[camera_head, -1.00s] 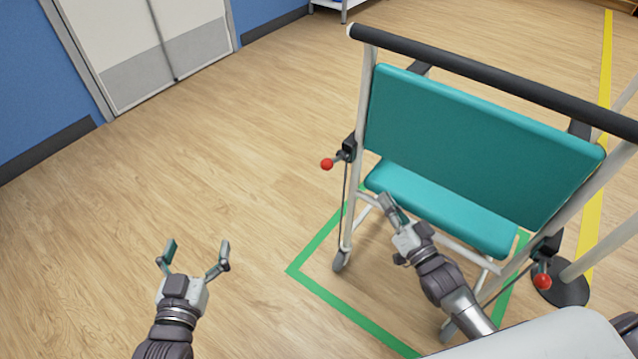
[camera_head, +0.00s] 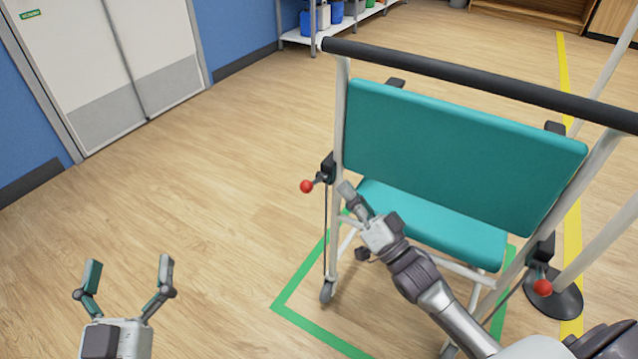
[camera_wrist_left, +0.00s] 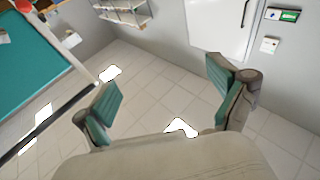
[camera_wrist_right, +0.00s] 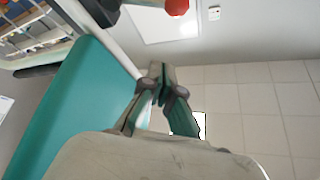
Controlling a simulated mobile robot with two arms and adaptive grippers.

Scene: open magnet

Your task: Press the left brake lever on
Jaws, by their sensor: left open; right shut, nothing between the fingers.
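A wheelchair with a teal backrest (camera_head: 460,150) and teal seat (camera_head: 435,222) stands ahead, its back towards me. The left brake lever has a red knob (camera_head: 306,186) and a black mount on the chair's left post; the red knob also shows at the top of the right wrist view (camera_wrist_right: 177,6). The right brake lever's red knob (camera_head: 543,287) is at the lower right. My right gripper (camera_head: 346,190) is shut and empty, just right of the left post near the lever mount, apart from the knob. My left gripper (camera_head: 128,270) is open and empty over the floor at the lower left.
A black push bar (camera_head: 480,78) runs across the chair's top. A green floor outline (camera_head: 300,275) surrounds the chair's base. A grey pole on a dark round base (camera_head: 553,300) stands at right. Floor at left is clear up to the double doors (camera_head: 110,70).

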